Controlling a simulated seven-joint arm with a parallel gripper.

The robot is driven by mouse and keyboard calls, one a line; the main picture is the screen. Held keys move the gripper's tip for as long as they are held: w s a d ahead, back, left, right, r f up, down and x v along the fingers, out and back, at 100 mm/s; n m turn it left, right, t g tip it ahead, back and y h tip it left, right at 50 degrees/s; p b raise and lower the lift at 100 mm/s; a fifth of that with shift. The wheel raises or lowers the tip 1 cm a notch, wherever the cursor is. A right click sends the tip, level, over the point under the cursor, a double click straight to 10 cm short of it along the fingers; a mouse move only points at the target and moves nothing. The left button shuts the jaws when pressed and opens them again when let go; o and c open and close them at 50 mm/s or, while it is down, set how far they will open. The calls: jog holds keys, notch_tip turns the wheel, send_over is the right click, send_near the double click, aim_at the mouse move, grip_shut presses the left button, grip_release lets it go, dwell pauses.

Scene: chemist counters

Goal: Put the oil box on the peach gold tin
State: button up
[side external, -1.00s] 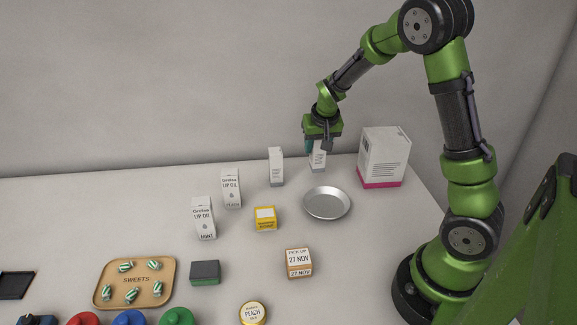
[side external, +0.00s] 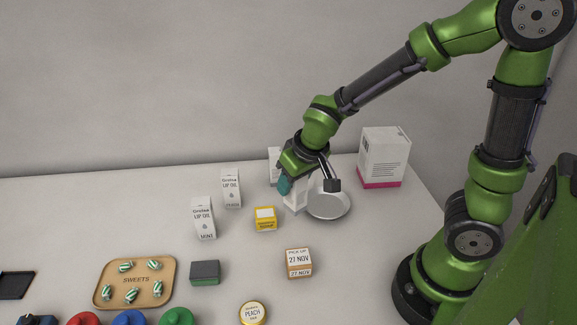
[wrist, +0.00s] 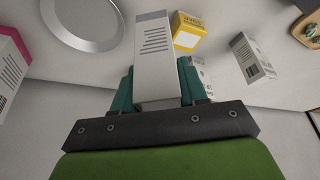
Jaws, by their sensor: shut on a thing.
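My gripper (side external: 305,184) is shut on a slim white box (side external: 295,198), which hangs upright at the left edge of the metal dish in the side view. In the wrist view the held box (wrist: 154,62) sits between the green fingers (wrist: 157,92), showing printed lines too small to read. The peach tin (side external: 253,313), round with a gold rim and pale lid, stands at the front edge of the side view, with nothing on it. Another white box (side external: 273,164) is partly hidden behind my gripper.
The metal dish (side external: 328,208) lies beside the held box. A sweets tray (side external: 161,284) is at left, a large white-pink carton (side external: 384,157) behind.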

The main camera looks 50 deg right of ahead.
jog(key=s+a+r+n+y, duration=0.25)
jog(key=a+n, duration=0.45)
jog(key=a, duration=0.7)
jog(key=n+g+y, duration=0.3)
jog(key=n, duration=0.6)
send_over(249, 314)
notch_tip(249, 314, down, 7)
jog(key=shift+r, duration=0.1)
jog(key=o, duration=1.1)
jog(key=shift+c, duration=0.2)
